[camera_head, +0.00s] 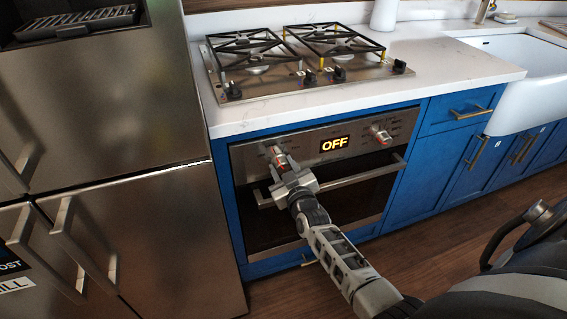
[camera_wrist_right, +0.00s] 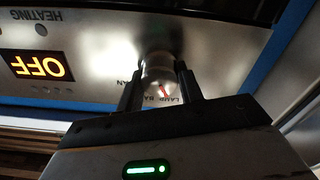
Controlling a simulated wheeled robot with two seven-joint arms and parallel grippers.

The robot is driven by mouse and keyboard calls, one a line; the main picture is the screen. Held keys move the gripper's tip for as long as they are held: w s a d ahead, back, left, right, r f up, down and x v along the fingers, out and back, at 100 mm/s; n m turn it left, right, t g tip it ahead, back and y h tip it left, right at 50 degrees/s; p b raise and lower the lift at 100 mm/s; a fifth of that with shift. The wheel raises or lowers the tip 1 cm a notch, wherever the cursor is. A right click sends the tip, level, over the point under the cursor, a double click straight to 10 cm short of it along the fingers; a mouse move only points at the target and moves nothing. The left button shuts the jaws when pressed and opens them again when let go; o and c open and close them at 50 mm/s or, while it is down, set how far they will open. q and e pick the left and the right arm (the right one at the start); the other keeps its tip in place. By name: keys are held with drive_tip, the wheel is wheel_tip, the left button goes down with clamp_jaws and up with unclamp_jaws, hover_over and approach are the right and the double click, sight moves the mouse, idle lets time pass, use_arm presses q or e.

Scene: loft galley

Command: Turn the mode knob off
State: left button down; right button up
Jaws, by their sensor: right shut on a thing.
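The oven's mode knob (camera_head: 278,153) is at the left of the steel control panel, left of the display. My right gripper (camera_head: 282,164) reaches it from the front. In the right wrist view the metal knob (camera_wrist_right: 158,72) sits between the two dark fingers (camera_wrist_right: 160,88), which are shut on it. Parts of labels such as "LAMP" show around it, with a red mark near its lower edge. The display (camera_head: 334,144) reads "OFF" and also shows upside down in the right wrist view (camera_wrist_right: 41,66). The fingers hide part of the knob and its labels. My left gripper is not in view.
A second knob (camera_head: 381,135) is right of the display. The oven door handle (camera_head: 350,177) runs below the panel, under my right wrist. A gas hob (camera_head: 300,75) is on the counter above. A steel fridge (camera_head: 140,220) stands close on the left.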

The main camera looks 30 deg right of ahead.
drive_tip(key=n, duration=0.2)
drive_tip(key=shift+n+p, duration=0.35)
drive_tip(key=shift+n, duration=0.05)
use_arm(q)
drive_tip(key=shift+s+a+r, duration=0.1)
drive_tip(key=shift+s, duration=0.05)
use_arm(e)
drive_tip(key=shift+n, duration=1.5)
drive_tip(key=o, duration=1)
drive_tip(key=shift+s+a, duration=0.1)
